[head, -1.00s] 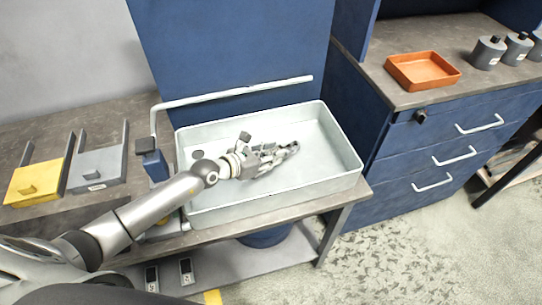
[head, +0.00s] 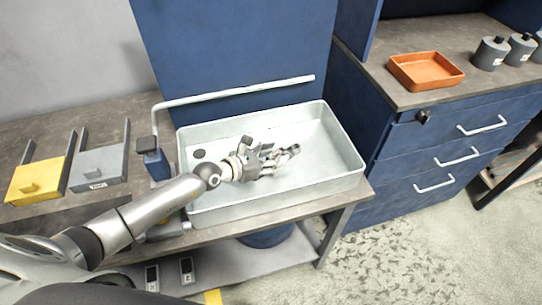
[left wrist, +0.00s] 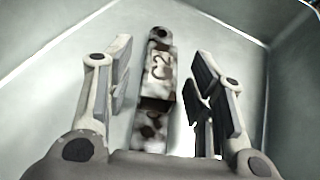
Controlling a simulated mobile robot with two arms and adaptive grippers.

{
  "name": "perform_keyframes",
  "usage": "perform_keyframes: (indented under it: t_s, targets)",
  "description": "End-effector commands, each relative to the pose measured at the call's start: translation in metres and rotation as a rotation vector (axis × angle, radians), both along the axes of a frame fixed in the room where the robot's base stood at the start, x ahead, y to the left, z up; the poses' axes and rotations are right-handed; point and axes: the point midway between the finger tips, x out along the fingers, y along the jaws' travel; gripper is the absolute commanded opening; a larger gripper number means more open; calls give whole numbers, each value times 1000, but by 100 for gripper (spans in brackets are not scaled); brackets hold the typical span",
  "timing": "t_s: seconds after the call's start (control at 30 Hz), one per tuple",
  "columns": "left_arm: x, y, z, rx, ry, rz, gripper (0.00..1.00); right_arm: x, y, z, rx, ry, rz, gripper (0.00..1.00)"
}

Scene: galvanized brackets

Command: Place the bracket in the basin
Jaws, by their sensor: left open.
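The bracket (left wrist: 157,85) is a mottled grey and dark piece marked "C2", with a hole at its far end. In the left wrist view it lies on the pale floor of the basin (left wrist: 225,35), between the fingers. My left gripper (left wrist: 165,75) is open, with one finger on each side of the bracket and a visible gap on both sides. In the head view my left gripper (head: 280,160) reaches down inside the white basin (head: 347,178). There the bracket is hard to tell apart from the fingers. My right gripper is not in view.
A blue-based tap with a long pale pipe (head: 240,90) runs behind the basin. A yellow holder (head: 38,182) and a grey holder (head: 98,168) stand on the left counter. An orange tray (head: 425,72) and grey bottles (head: 490,53) are on the right cabinet.

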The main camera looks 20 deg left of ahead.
Motion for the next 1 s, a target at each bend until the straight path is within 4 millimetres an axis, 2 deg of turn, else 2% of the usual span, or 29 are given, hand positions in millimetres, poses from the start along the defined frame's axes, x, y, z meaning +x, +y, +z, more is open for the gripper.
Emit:
perform_keyframes:
  t_s: [0.1, 0.23, 0.7, 1.0]
  targets:
    - [0, 0, 5, -1, -1, 0, 50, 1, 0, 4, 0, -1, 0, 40]
    - [-12, 8, 8, -1, 2, 1, 50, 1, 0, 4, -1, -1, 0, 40]
    - [-75, 49, 38, 2, 2, -1, 50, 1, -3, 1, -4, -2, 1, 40]
    - [-92, 61, 48, 0, 0, 0, 50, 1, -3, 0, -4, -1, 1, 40]
